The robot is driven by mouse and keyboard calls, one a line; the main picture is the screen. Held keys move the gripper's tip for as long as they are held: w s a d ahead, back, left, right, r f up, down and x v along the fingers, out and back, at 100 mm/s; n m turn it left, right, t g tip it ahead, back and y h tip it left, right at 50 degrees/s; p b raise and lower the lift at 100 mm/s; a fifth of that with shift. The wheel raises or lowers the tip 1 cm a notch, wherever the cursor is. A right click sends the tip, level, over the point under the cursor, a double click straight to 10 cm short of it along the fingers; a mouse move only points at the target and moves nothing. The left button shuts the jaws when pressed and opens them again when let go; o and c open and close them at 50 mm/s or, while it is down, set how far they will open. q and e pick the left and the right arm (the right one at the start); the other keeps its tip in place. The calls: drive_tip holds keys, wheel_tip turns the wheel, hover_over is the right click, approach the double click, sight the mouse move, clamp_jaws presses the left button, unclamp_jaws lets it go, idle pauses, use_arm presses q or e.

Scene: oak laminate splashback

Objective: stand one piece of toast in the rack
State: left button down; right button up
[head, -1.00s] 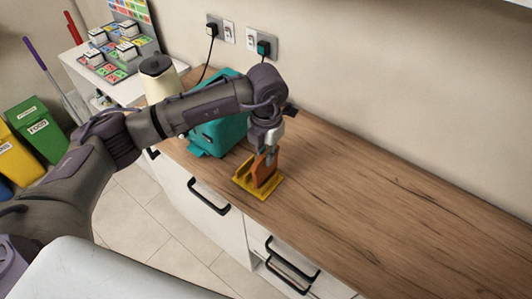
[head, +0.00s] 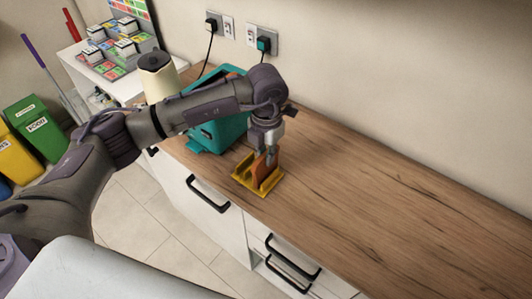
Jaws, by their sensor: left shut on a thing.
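A brown piece of toast (head: 260,171) stands upright in the yellow rack (head: 243,182) on the wooden counter. My left gripper (head: 267,154) comes down from above and is shut on the toast's upper edge. The toast's lower edge is hidden by the rack, so I cannot tell whether it rests on the bottom. The teal toaster (head: 215,132) stands just behind the rack, partly hidden by my left arm. My right gripper is not in view.
A cream jug with a dark lid (head: 158,82) stands left of the toaster. Plugged sockets (head: 263,44) are on the wall behind. The counter right of the rack (head: 380,190) is clear. The counter's front edge runs close to the rack.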

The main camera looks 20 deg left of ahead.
use_arm(q)
drive_tip(key=shift+f, duration=0.25)
drive_tip(key=c, duration=1.1)
unclamp_jaws()
drive_tip(key=shift+r, duration=0.1)
drive_tip(key=shift+r+p, duration=1.75)
drive_tip(key=shift+r, duration=1.7)
